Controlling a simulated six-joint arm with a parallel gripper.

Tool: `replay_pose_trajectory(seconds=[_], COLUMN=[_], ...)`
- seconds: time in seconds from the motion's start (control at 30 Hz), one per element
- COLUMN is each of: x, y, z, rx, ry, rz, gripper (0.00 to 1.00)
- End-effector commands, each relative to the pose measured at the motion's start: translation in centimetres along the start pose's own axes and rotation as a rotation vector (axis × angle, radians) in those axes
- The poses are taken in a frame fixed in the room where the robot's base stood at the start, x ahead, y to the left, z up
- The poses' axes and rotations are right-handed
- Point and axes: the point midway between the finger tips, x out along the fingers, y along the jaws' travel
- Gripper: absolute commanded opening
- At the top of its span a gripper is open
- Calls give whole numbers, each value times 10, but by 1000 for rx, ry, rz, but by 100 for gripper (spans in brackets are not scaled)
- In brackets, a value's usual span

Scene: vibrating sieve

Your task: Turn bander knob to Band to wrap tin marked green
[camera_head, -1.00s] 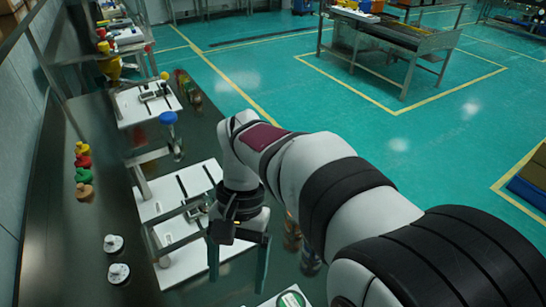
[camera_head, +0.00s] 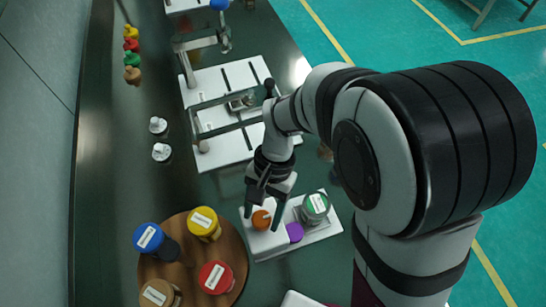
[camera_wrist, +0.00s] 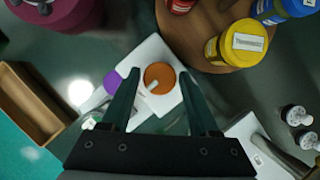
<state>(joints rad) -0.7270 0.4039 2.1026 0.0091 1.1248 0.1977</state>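A white-based unit (camera_head: 318,238), which appears to be the bander, carries an orange knob (camera_head: 261,219), a purple knob or button (camera_head: 295,232) and a tin with a green, labelled top (camera_head: 315,206). The orange knob (camera_wrist: 158,72) has a white pointer; the purple part (camera_wrist: 113,82) is left of it in the wrist view. The tin is mostly hidden in the wrist view.
A round wooden board (camera_head: 233,238) with blue, yellow, red and tan containers stands left of the unit. Another white station (camera_head: 215,115) with a metal frame is behind it. Two small white-topped pieces (camera_head: 160,138) stand on the dark bench at left.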

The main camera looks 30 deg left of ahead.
Motion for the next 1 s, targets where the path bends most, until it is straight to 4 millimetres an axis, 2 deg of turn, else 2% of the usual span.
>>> replay_pose_trajectory(seconds=[0.03, 0.3, 0.33, 0.67, 1.0], x=[0, 0, 0, 0, 0], y=[0, 0, 0, -1, -2], z=[0, 0, 0, 0, 0], rx=[0, 0, 0, -50, -292], ry=[0, 0, 0, -1, 1], rz=[0, 0, 0, 20, 120], gripper=[51, 2, 0, 0, 0])
